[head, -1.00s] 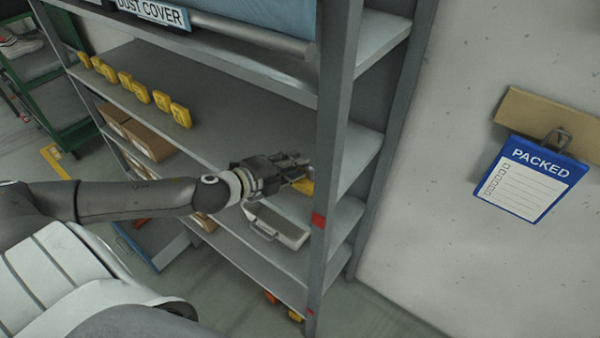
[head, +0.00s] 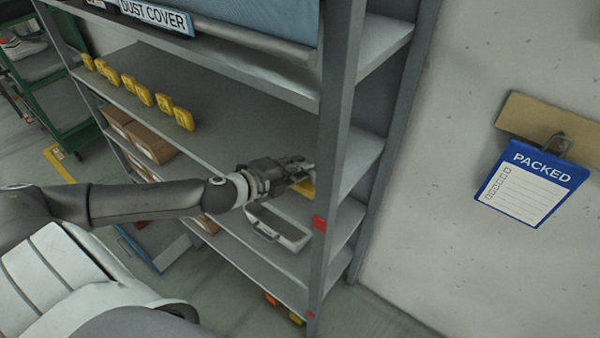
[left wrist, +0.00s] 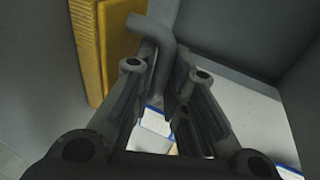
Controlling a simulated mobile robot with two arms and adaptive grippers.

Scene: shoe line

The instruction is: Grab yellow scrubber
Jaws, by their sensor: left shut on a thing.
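The yellow scrubber (head: 305,188) shows as a small yellow patch just beyond my left gripper (head: 296,170), beside the shelf's front right post. In the left wrist view the scrubber's ribbed yellow block (left wrist: 88,45) fills the upper left. A dark grey bent handle comes from beside the block and runs down between the fingers of my left gripper (left wrist: 155,85), which is shut on it. The fingers hide part of the handle, and the gripper hides most of the scrubber in the head view. My right gripper is not in view.
The grey rack's right post (head: 335,130) stands close to my gripper. A grey tray (head: 278,228) sits on a shelf below. Several yellow blocks (head: 143,92) line the shelf at left, with cardboard boxes (head: 150,143) below. A PACKED clipboard (head: 530,185) hangs on the wall.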

